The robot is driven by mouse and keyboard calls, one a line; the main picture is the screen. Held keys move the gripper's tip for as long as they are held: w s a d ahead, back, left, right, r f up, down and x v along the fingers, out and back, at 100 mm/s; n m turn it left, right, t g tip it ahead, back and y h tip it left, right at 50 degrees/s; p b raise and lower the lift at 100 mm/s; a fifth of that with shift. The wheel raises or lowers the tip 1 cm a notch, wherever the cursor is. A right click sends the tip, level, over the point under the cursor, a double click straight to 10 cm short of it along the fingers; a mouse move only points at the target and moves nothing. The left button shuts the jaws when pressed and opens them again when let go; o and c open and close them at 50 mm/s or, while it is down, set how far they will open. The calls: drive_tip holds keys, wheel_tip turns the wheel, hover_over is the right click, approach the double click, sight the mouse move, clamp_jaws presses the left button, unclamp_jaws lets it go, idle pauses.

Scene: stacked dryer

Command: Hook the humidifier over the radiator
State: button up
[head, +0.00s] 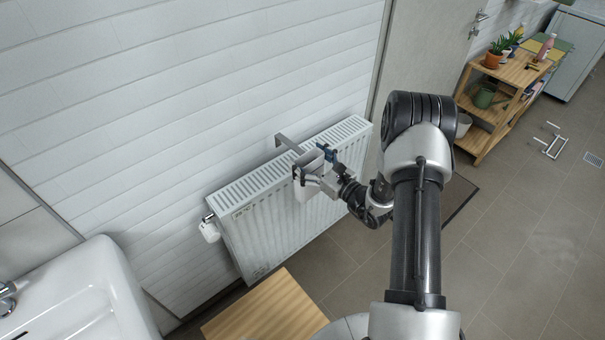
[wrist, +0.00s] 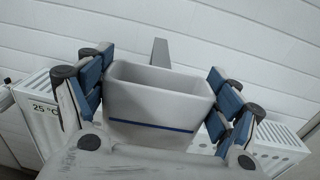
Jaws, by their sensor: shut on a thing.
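The humidifier (head: 304,188) is a light grey open-topped box with a flat metal hook (head: 287,143) at its back. It is at the front face of the white radiator (head: 262,232), near the top edge. The hook reaches across above the radiator's top grille toward the wall; I cannot tell whether it rests on it. In the wrist view the humidifier (wrist: 150,103) has a dark blue line on its front and its hook (wrist: 160,53) stands up behind. My gripper (wrist: 160,98) is shut on the humidifier, blue-padded fingers on both sides.
A white valve (head: 209,230) sits at the radiator's left end. A white sink (head: 80,295) is at lower left, and a wooden surface (head: 265,312) lies in front of the radiator. A wooden shelf (head: 512,75) with plants stands at upper right. The tiled floor at right is mostly clear.

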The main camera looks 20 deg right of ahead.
drive_tip(key=w+d+f, duration=0.1)
drive_tip(key=w+d, duration=0.3)
drive_tip(key=w, duration=0.2)
drive_tip(key=shift+w+m+h, duration=0.35)
drive_tip(key=shift+m+h, duration=0.05)
drive_tip(key=shift+b, duration=0.3)
wheel_tip(320, 180, down, 13)
drive_tip(key=b, duration=0.6)
drive_tip(key=shift+r, duration=0.15)
idle(0.5)
drive_tip(key=o, duration=2)
